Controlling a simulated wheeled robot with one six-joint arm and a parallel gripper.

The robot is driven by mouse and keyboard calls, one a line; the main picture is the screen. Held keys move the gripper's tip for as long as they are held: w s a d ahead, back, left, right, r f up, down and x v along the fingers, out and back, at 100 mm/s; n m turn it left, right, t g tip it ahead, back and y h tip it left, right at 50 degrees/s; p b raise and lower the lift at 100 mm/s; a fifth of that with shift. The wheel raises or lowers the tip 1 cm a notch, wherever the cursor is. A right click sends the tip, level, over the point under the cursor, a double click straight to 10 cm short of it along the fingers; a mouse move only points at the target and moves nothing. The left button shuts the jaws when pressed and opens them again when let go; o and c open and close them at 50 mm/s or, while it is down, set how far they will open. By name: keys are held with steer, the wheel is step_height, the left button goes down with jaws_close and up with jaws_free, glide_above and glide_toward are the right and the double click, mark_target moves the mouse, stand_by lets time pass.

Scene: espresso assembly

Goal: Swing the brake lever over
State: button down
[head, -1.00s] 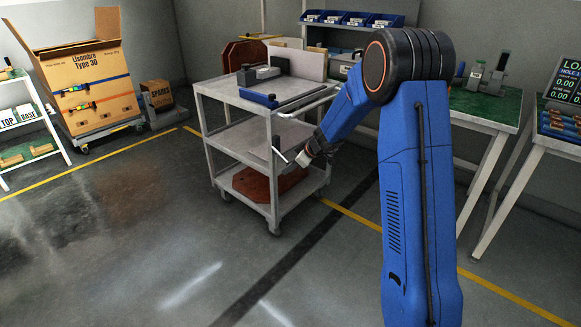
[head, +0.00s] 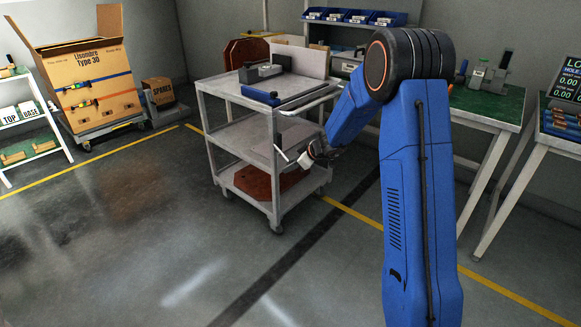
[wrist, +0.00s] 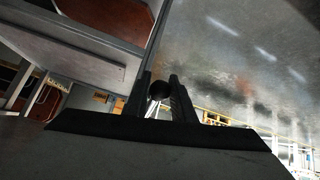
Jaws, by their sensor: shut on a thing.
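The grey cart (head: 236,143) stands in the middle of the head view. Its brake lever (head: 283,155) is a thin rod by the near right post, slanting down to the right toward my gripper (head: 304,160). In the wrist view my gripper (wrist: 160,97) is shut on the dark round end of the brake lever (wrist: 158,90), with one finger on each side. The rest of the lever is mostly hidden behind the fingers in that view.
The cart carries a grey block (head: 262,72) and a blue-ended bar (head: 262,97) on top, and a brown board (head: 255,182) on its bottom shelf. A green-topped bench (head: 486,105) stands to the right. The floor left of the cart is clear.

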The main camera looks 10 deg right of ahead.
steer(key=c, duration=1.5)
jaws_free()
steer(key=v, duration=1.7)
steer(key=shift+s+r, duration=0.1)
